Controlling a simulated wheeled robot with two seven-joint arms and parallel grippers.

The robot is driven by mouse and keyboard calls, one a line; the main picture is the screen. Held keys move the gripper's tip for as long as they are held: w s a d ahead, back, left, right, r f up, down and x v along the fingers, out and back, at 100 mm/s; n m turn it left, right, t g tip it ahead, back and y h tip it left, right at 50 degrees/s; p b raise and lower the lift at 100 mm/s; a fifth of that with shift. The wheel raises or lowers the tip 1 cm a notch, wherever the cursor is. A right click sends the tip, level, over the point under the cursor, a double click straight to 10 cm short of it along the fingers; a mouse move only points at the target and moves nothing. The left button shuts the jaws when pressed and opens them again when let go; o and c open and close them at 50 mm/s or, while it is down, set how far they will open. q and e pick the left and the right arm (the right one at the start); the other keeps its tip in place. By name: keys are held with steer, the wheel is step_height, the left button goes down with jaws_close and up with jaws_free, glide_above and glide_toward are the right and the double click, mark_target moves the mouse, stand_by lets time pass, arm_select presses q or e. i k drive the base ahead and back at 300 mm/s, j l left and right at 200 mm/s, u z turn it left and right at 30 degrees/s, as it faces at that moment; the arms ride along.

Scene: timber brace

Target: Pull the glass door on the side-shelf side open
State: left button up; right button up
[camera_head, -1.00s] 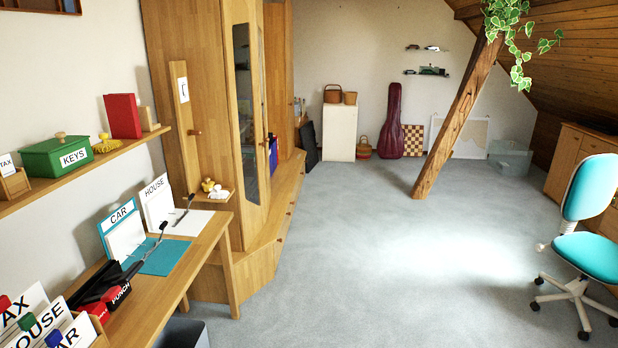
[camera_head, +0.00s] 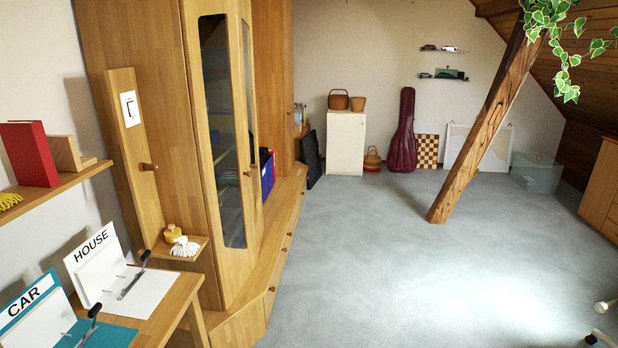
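A tall wooden cabinet stands at the left of the middle. Its glass door (camera_head: 221,130) has a wooden frame and a tall pane, through which shelves show; it faces the side with the small side shelf (camera_head: 188,247). A second narrow glass door (camera_head: 248,100) shows edge-on to its right. The near glass door appears closed; a small gap cannot be ruled out. Neither of my grippers is in view.
A desk (camera_head: 165,310) with CAR and HOUSE folders is at the lower left. A low wooden ledge with drawers (camera_head: 283,235) runs along the cabinet's foot. A slanted timber brace (camera_head: 490,125) stands to the right. The grey carpet (camera_head: 370,270) between is clear.

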mark_target(234, 267)
steer(key=i, duration=1.65)
steer(key=i+u, duration=0.15)
steer(key=i, duration=0.3)
steer(key=i+l+u, duration=0.1)
steer(key=i, duration=0.4)
steer(key=i+l+u, duration=0.15)
steer(key=i, duration=0.3)
steer(key=u, duration=0.15)
